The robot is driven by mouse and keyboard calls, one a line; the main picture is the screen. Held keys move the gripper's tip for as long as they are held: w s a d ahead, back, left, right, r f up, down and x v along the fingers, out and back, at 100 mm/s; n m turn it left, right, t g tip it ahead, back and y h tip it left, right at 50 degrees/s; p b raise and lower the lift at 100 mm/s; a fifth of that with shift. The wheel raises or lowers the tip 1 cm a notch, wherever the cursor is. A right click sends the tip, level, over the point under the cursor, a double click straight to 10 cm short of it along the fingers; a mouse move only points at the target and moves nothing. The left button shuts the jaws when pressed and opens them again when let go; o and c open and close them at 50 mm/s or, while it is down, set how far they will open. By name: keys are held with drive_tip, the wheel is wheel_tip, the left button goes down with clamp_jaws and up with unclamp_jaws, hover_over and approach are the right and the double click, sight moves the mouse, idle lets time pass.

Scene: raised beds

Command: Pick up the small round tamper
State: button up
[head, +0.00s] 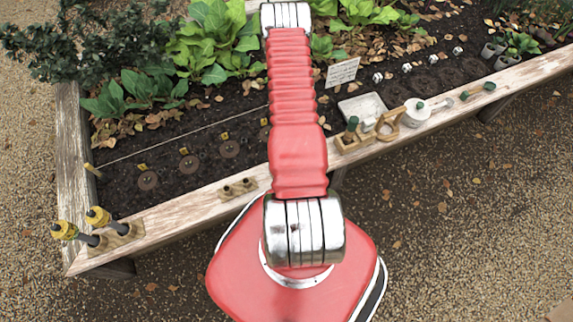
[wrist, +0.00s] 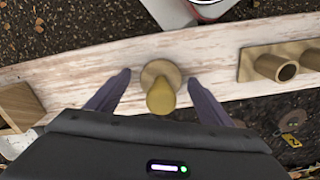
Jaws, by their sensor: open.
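The small round tamper (wrist: 160,96) shows in the wrist view as a wooden disc with a pale yellowish handle rising toward the camera. It stands on the worn white wooden edge of the bed. My gripper (wrist: 158,78) is open, with one dark purple finger on each side of the tamper. Gaps show between the fingers and the disc, so it is not gripped. In the head view I cannot see the tamper or my gripper; my red arm covers that stretch of the edge.
A wooden block with two round sockets (wrist: 272,64) is right of the tamper in the wrist view. A wooden box (wrist: 20,106) is at left. In the head view, yellow-topped tools (head: 98,216) stand at the left corner, and a white round item (head: 416,113) is farther right.

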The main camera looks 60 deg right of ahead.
drive_tip(key=shift+c, duration=0.4)
drive_tip(key=c, duration=1.2)
drive_tip(key=shift+r, duration=0.2)
drive_tip(key=shift+r, duration=4.85)
drive_tip(key=o, duration=0.6)
drive_tip(key=c, duration=0.3)
drive_tip(key=shift+c, duration=0.2)
